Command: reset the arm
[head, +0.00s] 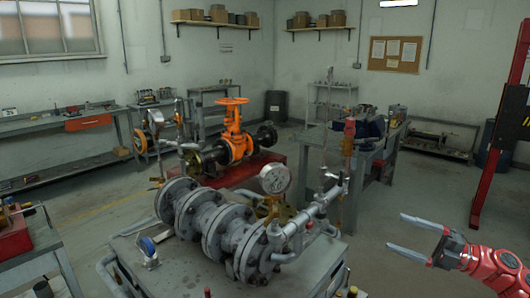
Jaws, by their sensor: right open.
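My right gripper (402,235) is in the head view at the lower right. Its red arm comes in from the right edge, and its two grey fingers point left, apart and with nothing between them. It hangs over open floor, to the right of the pipe assembly and touching nothing. The orange gate valve (234,135) with its handwheel on top stands on a red base behind the grey flanged pipe assembly (230,230). A round pressure gauge (274,179) sits on top of that assembly. My left gripper is not in the view.
The pipe assembly rests on a grey bench (185,277) in front. A workbench (375,165) stands behind it to the right, and a red post (500,125) rises at the right edge. Another bench (65,125) runs along the left wall. Floor is clear between the front bench and the post.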

